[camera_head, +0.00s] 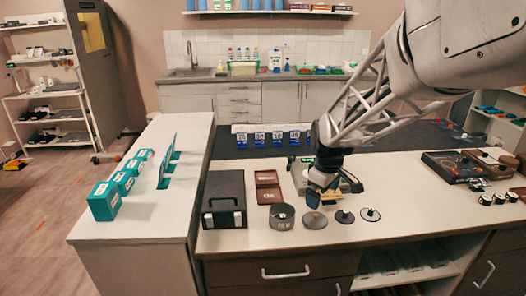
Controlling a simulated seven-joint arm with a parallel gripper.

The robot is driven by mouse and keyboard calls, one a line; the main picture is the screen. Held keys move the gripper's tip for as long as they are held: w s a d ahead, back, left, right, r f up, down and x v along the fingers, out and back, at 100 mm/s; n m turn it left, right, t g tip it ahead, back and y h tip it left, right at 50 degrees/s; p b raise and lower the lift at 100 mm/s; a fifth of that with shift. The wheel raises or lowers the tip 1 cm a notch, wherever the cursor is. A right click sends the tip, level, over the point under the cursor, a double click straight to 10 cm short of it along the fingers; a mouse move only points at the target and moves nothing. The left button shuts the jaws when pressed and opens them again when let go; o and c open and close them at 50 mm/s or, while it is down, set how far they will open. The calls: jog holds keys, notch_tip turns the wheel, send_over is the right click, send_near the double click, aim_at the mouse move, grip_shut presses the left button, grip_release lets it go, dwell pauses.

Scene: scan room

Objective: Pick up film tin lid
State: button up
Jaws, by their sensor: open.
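A round grey tin (282,220) with lettering on its side stands on the white counter, left of my gripper. To its right lie several flat round pieces with small knobs: a grey-brown disc (314,221), a dark one (345,217) and a white-rimmed one (370,215). The grey-brown disc looks like the film tin lid, but I cannot be sure. My gripper (321,201) is open, pointing down just above and behind this disc. It appears apart from the disc. My gripper and wrist partly hide a pale device behind them.
Blue-and-white cards (277,138) stand behind on the dark surface. A dark device (453,168) sits at the right. The counter between the discs and that device is mostly clear.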

aim_at(316, 215)
jog(key=w+d+f+n, duration=0.1)
jog(key=w+f, duration=0.3)
jog(key=w+d+f+n, duration=0.1)
jog(key=w+f+n, duration=0.1)
jog(key=w+f, duration=0.3)
jog(key=w+d+f+n+g, duration=0.1)
jog(key=w+d+f+n, duration=0.1)
jog(key=w+f, duration=0.3)
jog(key=shift+d, duration=0.1)
jog(key=shift+f, duration=1.3)
jog(key=shift+s+f, duration=0.15)
jog(key=shift+f, duration=2.45)
jog(key=shift+f, duration=0.1)
jog(key=c, duration=0.8)
